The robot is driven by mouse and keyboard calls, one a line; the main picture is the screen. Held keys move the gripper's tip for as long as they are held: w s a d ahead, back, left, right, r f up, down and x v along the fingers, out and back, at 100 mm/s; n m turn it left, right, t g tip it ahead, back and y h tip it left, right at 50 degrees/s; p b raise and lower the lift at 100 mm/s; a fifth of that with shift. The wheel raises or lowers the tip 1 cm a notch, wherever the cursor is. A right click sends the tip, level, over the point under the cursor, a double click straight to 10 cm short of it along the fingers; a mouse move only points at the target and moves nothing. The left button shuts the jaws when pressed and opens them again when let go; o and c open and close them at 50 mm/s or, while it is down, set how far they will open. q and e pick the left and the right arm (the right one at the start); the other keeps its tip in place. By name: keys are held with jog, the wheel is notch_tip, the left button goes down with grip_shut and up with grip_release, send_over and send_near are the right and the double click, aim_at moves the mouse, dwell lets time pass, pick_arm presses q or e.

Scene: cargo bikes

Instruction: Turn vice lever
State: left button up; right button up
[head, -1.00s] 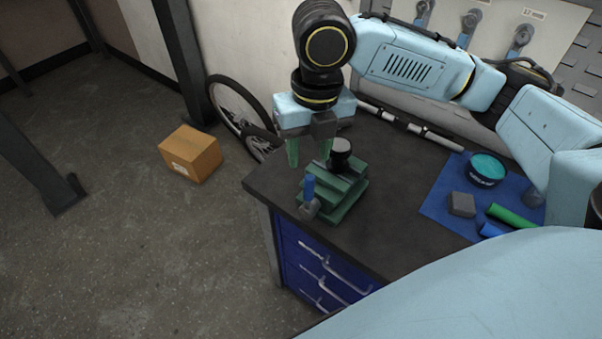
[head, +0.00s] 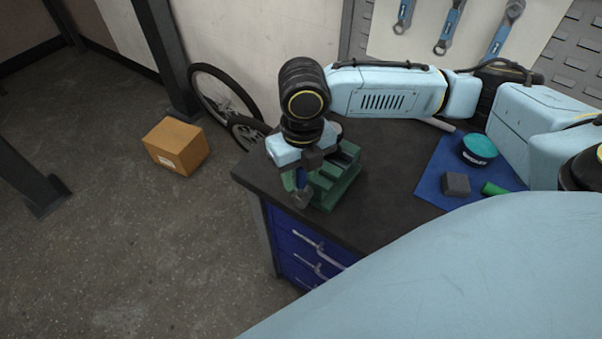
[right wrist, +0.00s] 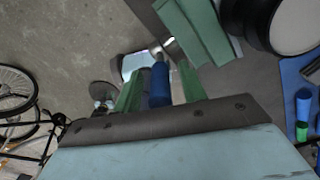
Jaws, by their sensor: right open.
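The green vice (head: 333,184) stands on the dark bench top near its left corner. Its lever has a blue grip (head: 301,178) and a grey base (head: 301,199) at the vice's front left. My right gripper (head: 293,182) is over the lever, coming down from above. In the right wrist view the blue lever grip (right wrist: 160,84) stands between the two green fingers of my right gripper (right wrist: 160,92), which are open with a finger on each side. I cannot tell whether either finger touches it. My left gripper is not in view.
A blue mat (head: 430,184) on the bench holds a teal round tin (head: 479,149), a grey block (head: 456,184) and a green cylinder (head: 493,189). Blue drawers (head: 300,243) are below. A cardboard box (head: 176,146) and a bicycle wheel (head: 222,92) are on the floor to the left.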

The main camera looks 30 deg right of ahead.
jog(key=shift+f, duration=0.15)
jog(key=shift+c, duration=0.2)
grip_shut()
